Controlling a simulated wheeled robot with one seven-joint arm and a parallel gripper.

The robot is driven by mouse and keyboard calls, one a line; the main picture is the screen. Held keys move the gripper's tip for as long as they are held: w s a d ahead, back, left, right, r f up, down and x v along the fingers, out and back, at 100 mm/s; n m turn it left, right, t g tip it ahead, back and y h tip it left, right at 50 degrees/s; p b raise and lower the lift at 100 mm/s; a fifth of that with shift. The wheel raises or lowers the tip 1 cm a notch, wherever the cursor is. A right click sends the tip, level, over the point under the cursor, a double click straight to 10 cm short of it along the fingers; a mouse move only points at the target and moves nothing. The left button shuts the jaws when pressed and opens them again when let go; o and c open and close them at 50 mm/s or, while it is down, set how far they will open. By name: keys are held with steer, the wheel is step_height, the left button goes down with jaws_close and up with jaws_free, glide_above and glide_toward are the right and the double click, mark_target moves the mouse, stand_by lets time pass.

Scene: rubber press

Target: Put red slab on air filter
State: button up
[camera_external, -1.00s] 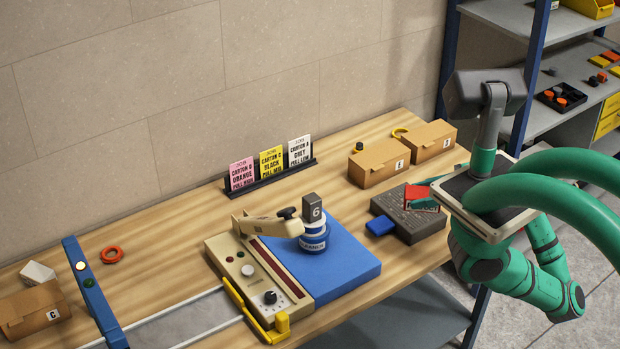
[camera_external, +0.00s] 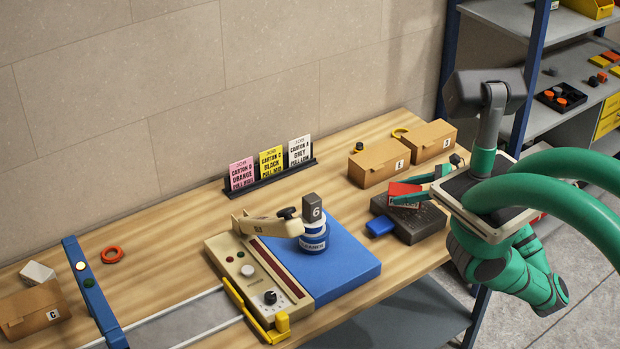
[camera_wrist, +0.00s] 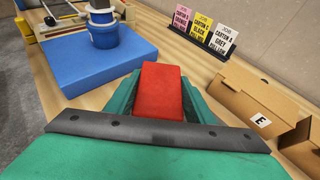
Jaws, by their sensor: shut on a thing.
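The red slab (camera_external: 404,190) is held in my gripper (camera_external: 408,199), above the dark grey speckled block (camera_external: 423,225). That block may be the air filter; no label confirms it. In the wrist view the red slab (camera_wrist: 161,88) stands out between the two green fingers of my gripper (camera_wrist: 160,92). The slab hides part of the grey block in the external view, and I cannot tell whether they touch. The block is hidden in the wrist view.
A small blue piece (camera_external: 379,228) lies at the block's left edge. Two cardboard cartons (camera_external: 379,164) (camera_external: 430,142) stand behind. A large blue slab (camera_external: 340,262) with a blue-and-white tub (camera_external: 313,238) lies left. Bare wood lies between the large slab and card rack (camera_external: 270,177).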

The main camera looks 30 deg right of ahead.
mark_target(400, 211)
steer(key=shift+w+d+f, duration=0.2)
steer(key=shift+w+f, duration=0.35)
steer(key=shift+f, duration=0.1)
steer(key=shift+w+f, duration=0.1)
steer(key=shift+f, duration=1.6)
steer(key=shift+f, duration=0.15)
steer(key=o, duration=1.3)
steer(key=shift+d+r, duration=0.2)
steer(key=v, duration=1.1)
steer(key=shift+s+d, duration=0.25)
steer(key=shift+s, duration=0.15)
